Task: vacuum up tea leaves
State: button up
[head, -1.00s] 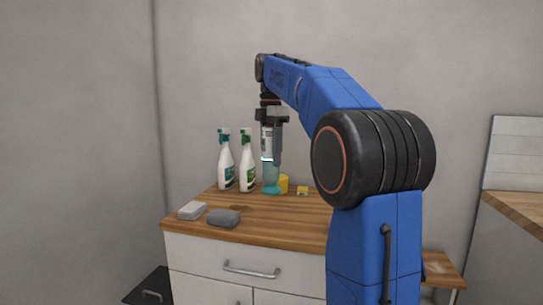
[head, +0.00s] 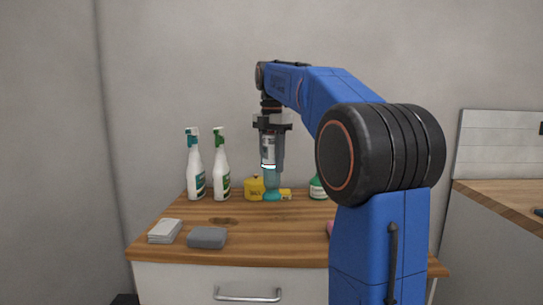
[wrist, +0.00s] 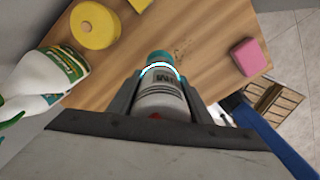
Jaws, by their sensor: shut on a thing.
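A handheld vacuum (head: 268,150) with a pale body, a lit ring and a teal nozzle hangs nozzle-down in my gripper (head: 271,160). The gripper is shut on its body. The nozzle is above the wooden counter top, near its back; I cannot tell whether it touches. In the wrist view the vacuum (wrist: 162,97) sits between the two fingers (wrist: 160,98).
Two white spray bottles (head: 195,172) (head: 221,172) stand at the back left of the counter (head: 270,240). A yellow container (head: 254,189) is close beside the nozzle. A pink block (wrist: 249,57) lies right.

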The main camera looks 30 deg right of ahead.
aim_at(271, 176)
jog(key=shift+f, duration=2.55)
jog(key=shift+s+a, duration=0.1)
jog(key=shift+a, duration=0.05)
jog(key=shift+s+a, duration=0.55)
jog(key=shift+s, duration=0.25)
jog(key=shift+s+a, duration=0.5)
jog(key=shift+s, duration=0.25)
jog(key=shift+s+d, duration=0.1)
jog(key=shift+d, duration=0.05)
jog(key=shift+s+d, duration=0.45)
jog(key=shift+d, duration=0.25)
jog(key=shift+s+d, duration=0.45)
jog(key=shift+d, duration=0.25)
jog(key=shift+w+d, duration=0.1)
jog(key=shift+w+d, duration=0.55)
jog(key=shift+w, duration=0.25)
jog(key=shift+w+d, duration=0.5)
jog(key=shift+w, duration=0.25)
